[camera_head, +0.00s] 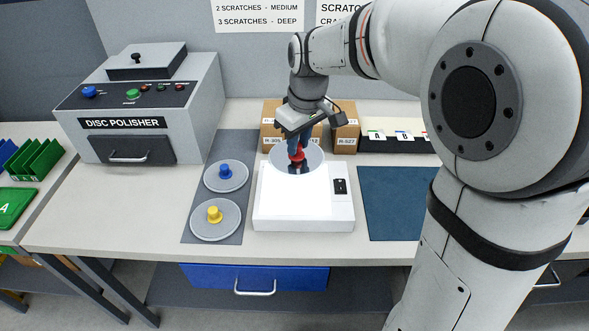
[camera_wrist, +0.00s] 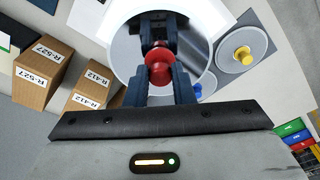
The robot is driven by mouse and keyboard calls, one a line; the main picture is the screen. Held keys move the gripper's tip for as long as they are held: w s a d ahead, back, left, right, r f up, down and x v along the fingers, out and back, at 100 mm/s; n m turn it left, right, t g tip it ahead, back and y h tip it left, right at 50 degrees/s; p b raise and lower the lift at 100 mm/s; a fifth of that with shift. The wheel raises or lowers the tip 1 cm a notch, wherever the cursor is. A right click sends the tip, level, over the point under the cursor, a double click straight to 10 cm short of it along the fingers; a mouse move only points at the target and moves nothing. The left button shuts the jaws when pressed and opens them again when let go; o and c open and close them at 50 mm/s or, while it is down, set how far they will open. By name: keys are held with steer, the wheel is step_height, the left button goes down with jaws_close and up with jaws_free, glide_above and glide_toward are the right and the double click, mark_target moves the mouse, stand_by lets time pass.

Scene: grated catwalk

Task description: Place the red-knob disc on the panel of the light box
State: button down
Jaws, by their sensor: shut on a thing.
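The red-knob disc (camera_head: 283,158) is a grey round plate with a red knob (camera_head: 297,155). My gripper (camera_head: 299,164) is shut on the red knob, which also shows between the fingers in the wrist view (camera_wrist: 158,68). The disc is over the back part of the light box (camera_head: 303,223). Its bright white panel (camera_head: 285,196) shows in front of the disc. I cannot tell whether the disc touches the panel or hangs just above it. A black switch (camera_head: 340,186) is on the box's right side.
A blue-knob disc (camera_head: 226,176) and a yellow-knob disc (camera_head: 215,218) lie on a grey mat (camera_head: 235,146) left of the box. Cardboard boxes (camera_head: 345,136) stand close behind. A dark blue mat (camera_head: 388,204) at right is clear. The disc polisher (camera_head: 190,100) stands at left.

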mark_target(298, 157)
step_height(298, 157, down, 6)
steer(key=shift+w+a+f, duration=0.1)
steer(key=shift+a, duration=0.05)
steer(key=shift+f, duration=1.8)
steer(key=shift+f, duration=0.2)
steer(key=c, duration=1.2)
jaws_free()
steer(key=shift+c, duration=0.2)
steer(key=shift+r, duration=0.15)
